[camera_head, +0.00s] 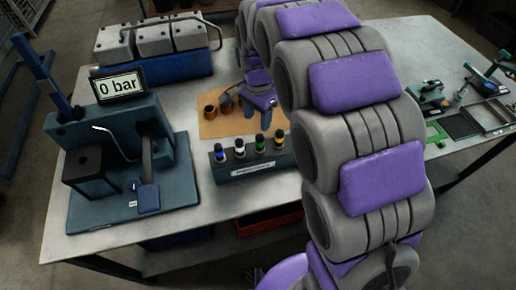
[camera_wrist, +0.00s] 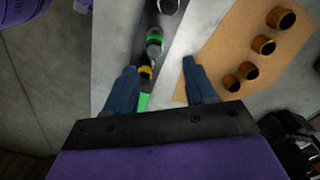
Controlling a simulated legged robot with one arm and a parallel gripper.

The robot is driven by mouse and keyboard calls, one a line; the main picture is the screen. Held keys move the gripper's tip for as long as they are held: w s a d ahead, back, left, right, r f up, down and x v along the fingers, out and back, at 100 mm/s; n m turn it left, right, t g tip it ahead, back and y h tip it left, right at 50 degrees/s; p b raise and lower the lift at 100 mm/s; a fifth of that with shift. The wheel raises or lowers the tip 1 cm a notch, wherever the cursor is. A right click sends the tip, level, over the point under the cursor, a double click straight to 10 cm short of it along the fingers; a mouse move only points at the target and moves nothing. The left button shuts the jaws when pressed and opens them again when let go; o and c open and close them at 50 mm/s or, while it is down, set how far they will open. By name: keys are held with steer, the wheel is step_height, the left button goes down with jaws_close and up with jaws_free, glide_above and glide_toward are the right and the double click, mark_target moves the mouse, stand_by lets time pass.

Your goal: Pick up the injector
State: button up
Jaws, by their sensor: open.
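Several injectors stand upright in a dark labelled rack (camera_head: 254,172) in the head view. Their bands are blue (camera_head: 219,153), white (camera_head: 239,148), green (camera_head: 260,143) and yellow (camera_head: 279,139). My gripper (camera_wrist: 160,78) is open and empty, with its two blue fingers apart. In the wrist view the yellow-banded injector (camera_wrist: 145,73) shows between the fingers, nearer the left one. The green-banded injector (camera_wrist: 154,42) is just beyond it. I cannot tell the height of the fingers above them. In the head view my gripper is partly hidden by my arm, behind the rack.
A brown mat (camera_head: 214,127) with copper-coloured cups (camera_wrist: 281,18) lies behind the rack. A test stand (camera_head: 130,185) with a "0 bar" display (camera_head: 118,86) is at left. An engine block (camera_head: 158,50) stands at the back. Tools (camera_head: 432,95) lie at right.

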mark_target(259, 136)
steer(key=f, duration=0.2)
steer(key=d+f, duration=0.1)
steer(key=f, duration=0.2)
steer(key=shift+s+d+f+b, duration=0.1)
steer(key=shift+d+f+b, duration=0.1)
steer(key=shift+b, duration=0.2)
steer(key=f, duration=0.1)
steer(key=f+b, duration=0.1)
steer(key=f, duration=0.1)
steer(key=a+f, duration=0.1)
steer(key=shift+s+f, duration=0.25)
steer(key=shift+f, duration=0.1)
steer(key=shift+f+b, duration=0.25)
steer(key=shift+b, duration=0.05)
steer(key=shift+d, duration=0.25)
steer(key=shift+r, duration=0.1)
steer(key=shift+c, duration=0.4)
steer(key=shift+a, duration=0.15)
steer(key=c, duration=0.8)
jaws_close()
